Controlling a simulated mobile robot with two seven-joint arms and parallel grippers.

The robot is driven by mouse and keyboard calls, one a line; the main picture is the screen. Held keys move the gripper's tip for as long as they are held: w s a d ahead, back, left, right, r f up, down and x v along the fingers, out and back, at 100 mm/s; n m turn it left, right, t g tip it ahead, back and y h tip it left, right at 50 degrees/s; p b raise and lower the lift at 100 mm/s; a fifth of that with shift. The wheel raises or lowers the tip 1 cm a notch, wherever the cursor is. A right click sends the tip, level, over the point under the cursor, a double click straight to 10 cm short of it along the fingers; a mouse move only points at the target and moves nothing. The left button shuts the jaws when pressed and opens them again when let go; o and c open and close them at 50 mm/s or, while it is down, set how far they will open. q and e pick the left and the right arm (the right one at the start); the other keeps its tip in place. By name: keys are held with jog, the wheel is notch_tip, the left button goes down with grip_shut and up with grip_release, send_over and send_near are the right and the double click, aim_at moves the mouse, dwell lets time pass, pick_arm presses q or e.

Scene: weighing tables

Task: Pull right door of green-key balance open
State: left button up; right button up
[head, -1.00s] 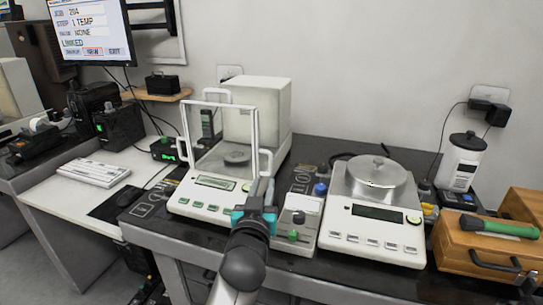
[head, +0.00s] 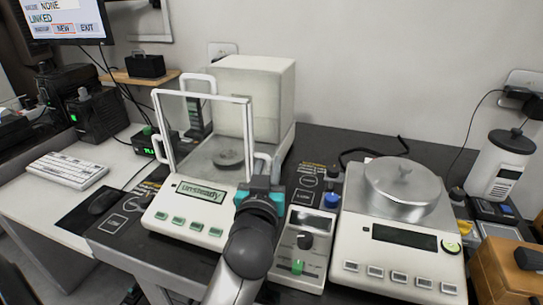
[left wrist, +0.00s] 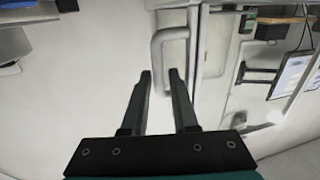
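The green-key balance (head: 186,224) is white, with a row of green keys and a display reading "Unsteady". Its glass draft shield has white frames, and a dark round pan (head: 228,158) stands inside. The right door's white loop handle (head: 263,160) is at the shield's right side. My left gripper (head: 261,180) is at this handle, its fingers mostly hidden in the head view. In the left wrist view the two dark fingers (left wrist: 160,74) are apart, with a white loop handle (left wrist: 170,34) ahead of and partly between the tips. Contact cannot be told. My right gripper is out of view.
A small unit with black and green knobs (head: 305,247) stands close right of my left arm. A second balance (head: 391,262) with a silver lidded pan is further right. A white canister (head: 501,166) and a wooden box (head: 500,275) stand at the far right. A keyboard (head: 67,170) lies left.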

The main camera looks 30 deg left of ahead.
pick_arm(q)
jog(key=shift+w+a, duration=0.1)
jog(key=shift+w, duration=0.1)
grip_shut()
dwell(1.5)
